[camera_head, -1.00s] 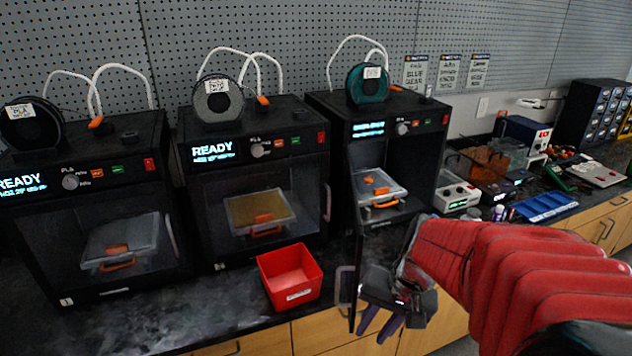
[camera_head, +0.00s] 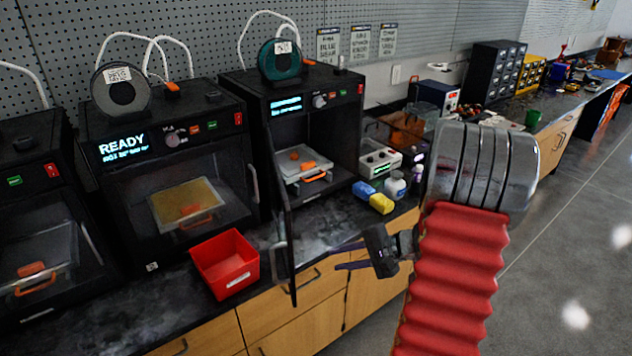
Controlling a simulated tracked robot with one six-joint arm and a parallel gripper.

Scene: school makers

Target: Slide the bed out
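The bed (camera_head: 302,172) is a pale plate with an orange front handle (camera_head: 318,176) and a small orange print on top. It sits inside the right-hand black printer (camera_head: 345,96), whose front is open. The printer's door (camera_head: 285,235) is swung out toward me at the left of the opening. My gripper (camera_head: 338,257) is in front of the counter, below and to the right of the bed, apart from it. Its two dark purple fingers point left toward the door, spread apart with nothing between them. My red-sleeved arm covers the lower right.
A red bin (camera_head: 225,264) stands on the counter left of the open door. Two closed printers are further left. A white box (camera_head: 381,161), a bottle (camera_head: 395,185) and yellow and blue blocks (camera_head: 381,204) stand right of the open printer. Open floor lies at right.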

